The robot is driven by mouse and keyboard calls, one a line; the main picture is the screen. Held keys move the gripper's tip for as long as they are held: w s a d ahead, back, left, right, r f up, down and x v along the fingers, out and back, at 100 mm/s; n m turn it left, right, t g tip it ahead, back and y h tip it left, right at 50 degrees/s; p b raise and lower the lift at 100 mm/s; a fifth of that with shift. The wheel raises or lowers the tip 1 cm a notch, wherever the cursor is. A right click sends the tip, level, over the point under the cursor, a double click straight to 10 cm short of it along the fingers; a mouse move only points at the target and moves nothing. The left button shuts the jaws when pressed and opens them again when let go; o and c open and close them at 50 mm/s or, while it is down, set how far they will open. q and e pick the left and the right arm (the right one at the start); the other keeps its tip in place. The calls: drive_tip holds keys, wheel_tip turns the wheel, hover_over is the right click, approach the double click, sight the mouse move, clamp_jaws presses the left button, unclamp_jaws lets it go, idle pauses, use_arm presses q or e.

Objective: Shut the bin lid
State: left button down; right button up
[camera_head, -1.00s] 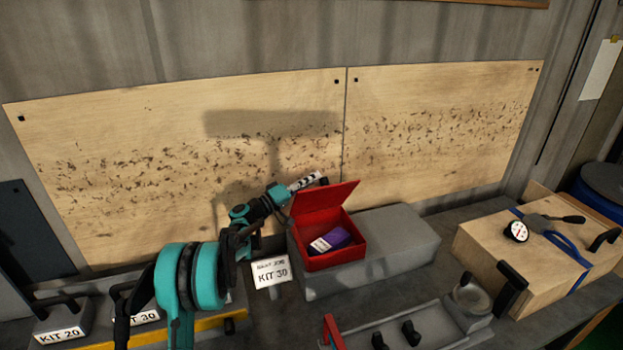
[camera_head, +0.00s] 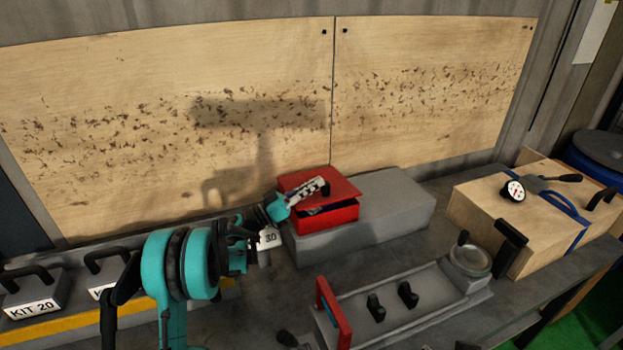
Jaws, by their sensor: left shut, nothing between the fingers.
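The red bin (camera_head: 336,217) stands on a grey block on the bench. Its red lid (camera_head: 340,184) is tilted down low over the bin, with a dark gap still showing at the front. My left gripper (camera_head: 318,187) is shut and empty, lying over the left part of the lid and seeming to touch it. Its arm comes in from the lower left. The bin's contents are mostly hidden under the lid and gripper. My right gripper is not in view.
The grey block (camera_head: 395,208) extends right of the bin. A wooden box (camera_head: 485,217) with a dial gauge (camera_head: 513,191) stands further right. In front lies a grey tray fixture (camera_head: 400,325) with a red upright (camera_head: 333,310). Kit weights (camera_head: 35,292) stand at left.

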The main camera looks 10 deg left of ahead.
sight(323, 191)
use_arm(q)
drive_tip(key=shift+s+d+f+b, duration=0.2)
drive_tip(key=shift+f+b, duration=0.15)
drive_tip(key=shift+f, duration=0.3)
drive_tip(key=shift+s+d+f+b, duration=0.15)
drive_tip(key=shift+f+b, duration=0.15)
drive_tip(key=shift+f, duration=0.35)
drive_tip(key=shift+s+f, duration=0.1)
drive_tip(key=shift+f, duration=0.1)
